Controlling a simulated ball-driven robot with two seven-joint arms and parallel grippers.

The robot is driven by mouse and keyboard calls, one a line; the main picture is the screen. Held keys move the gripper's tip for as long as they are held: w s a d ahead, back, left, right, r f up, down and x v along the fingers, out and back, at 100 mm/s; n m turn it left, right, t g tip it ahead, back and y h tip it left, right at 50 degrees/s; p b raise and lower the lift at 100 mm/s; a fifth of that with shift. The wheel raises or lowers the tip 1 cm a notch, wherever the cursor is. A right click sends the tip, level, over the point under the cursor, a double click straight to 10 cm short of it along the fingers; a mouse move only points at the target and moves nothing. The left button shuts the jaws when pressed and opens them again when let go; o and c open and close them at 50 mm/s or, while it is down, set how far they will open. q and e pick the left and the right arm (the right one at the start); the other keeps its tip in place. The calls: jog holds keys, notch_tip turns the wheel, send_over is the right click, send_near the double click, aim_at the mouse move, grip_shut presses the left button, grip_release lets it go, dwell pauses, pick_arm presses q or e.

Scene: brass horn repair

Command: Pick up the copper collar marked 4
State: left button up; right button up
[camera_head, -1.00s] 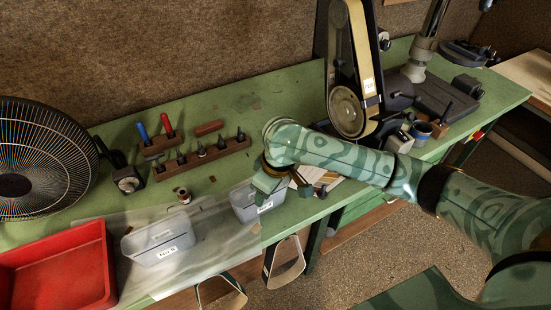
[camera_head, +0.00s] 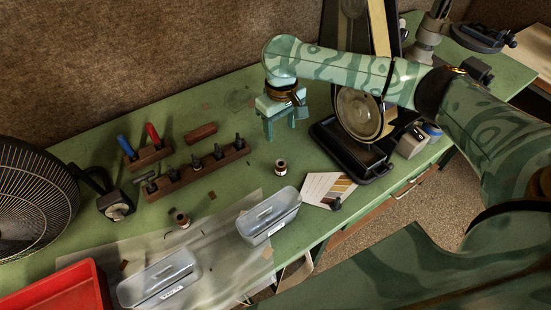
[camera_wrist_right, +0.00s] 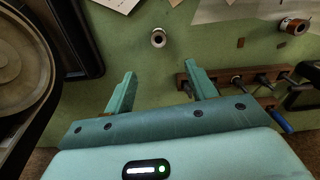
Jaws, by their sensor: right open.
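A small copper collar with a pale band (camera_head: 281,167) stands on the green bench, below and a little nearer than my right gripper (camera_head: 284,126). It also shows in the right wrist view (camera_wrist_right: 158,38), beyond the two fingertips. A second copper collar (camera_head: 182,219) stands further left by the clear sheet and shows at the upper right of the wrist view (camera_wrist_right: 296,26). I cannot read a number on either. My right gripper is open and empty, its fingers apart above the bench, touching neither collar. My left gripper is not in view.
Two grey bins (camera_head: 268,216) (camera_head: 160,281) stand at the front edge. A wooden rack with dark pegs (camera_head: 196,172) lies left of the gripper. A belt sander (camera_head: 358,115) stands close on the right. A card (camera_head: 326,188) lies before it. A fan (camera_head: 30,205) is far left.

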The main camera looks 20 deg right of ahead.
jog(key=b, duration=0.4)
send_over(281, 163)
notch_tip(281, 163, down, 10)
jog(key=shift+a+r, duration=0.15)
jog(key=shift+r, duration=0.05)
jog(key=shift+f, duration=0.8)
notch_tip(281, 163, down, 4)
jog(key=shift+f+b, duration=0.2)
jog(key=shift+b, duration=0.95)
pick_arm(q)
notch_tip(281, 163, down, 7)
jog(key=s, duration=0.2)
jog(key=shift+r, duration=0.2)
pick_arm(e)
jog(key=shift+r, duration=0.15)
jog(key=c, duration=1.2)
jog(key=shift+o, duration=0.2)
jog(key=shift+r, duration=0.1)
